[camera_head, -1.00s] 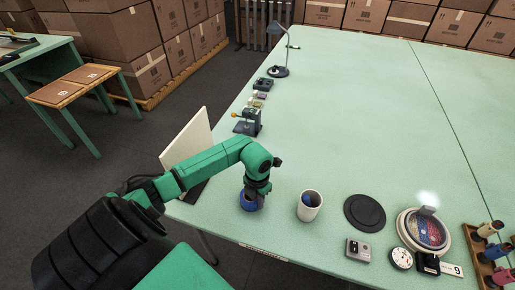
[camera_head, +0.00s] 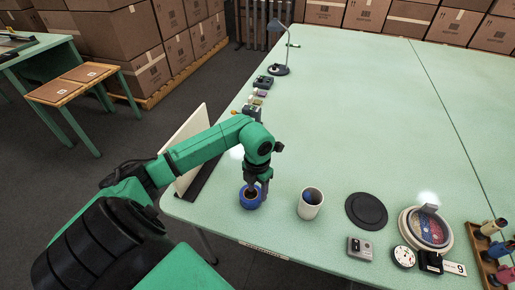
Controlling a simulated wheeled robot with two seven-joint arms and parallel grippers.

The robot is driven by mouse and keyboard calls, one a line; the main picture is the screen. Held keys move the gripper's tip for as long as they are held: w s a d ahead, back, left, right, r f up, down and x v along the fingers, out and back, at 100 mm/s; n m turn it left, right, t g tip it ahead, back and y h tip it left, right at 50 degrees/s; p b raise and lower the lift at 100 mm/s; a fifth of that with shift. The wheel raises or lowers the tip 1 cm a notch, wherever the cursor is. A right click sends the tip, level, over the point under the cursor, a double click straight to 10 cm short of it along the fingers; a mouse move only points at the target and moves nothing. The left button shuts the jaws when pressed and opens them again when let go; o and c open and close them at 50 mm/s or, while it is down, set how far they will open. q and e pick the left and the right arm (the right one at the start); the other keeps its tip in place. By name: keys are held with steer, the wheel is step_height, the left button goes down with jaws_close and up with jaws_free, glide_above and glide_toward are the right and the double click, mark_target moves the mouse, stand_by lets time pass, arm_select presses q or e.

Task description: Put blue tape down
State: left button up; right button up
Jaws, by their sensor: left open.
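The blue tape (camera_head: 250,203) is a roll lying on the green table (camera_head: 350,100) near its front left edge. Its hollow core shows from above. My left gripper (camera_head: 257,187) is open, pointing down just above the roll at its upper right side. Whether a fingertip still touches the roll I cannot tell. My right gripper does not show.
A white cup (camera_head: 310,204) with something blue inside stands right of the tape. A black disc (camera_head: 366,212), a small grey box (camera_head: 360,247) and a round dial (camera_head: 404,257) lie further right. A white panel (camera_head: 190,140) stands at the left edge.

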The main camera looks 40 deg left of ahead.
mark_target(257, 198)
arm_select(q)
step_height(257, 198, up, 7)
steer(key=b, duration=0.1)
stand_by(0.5)
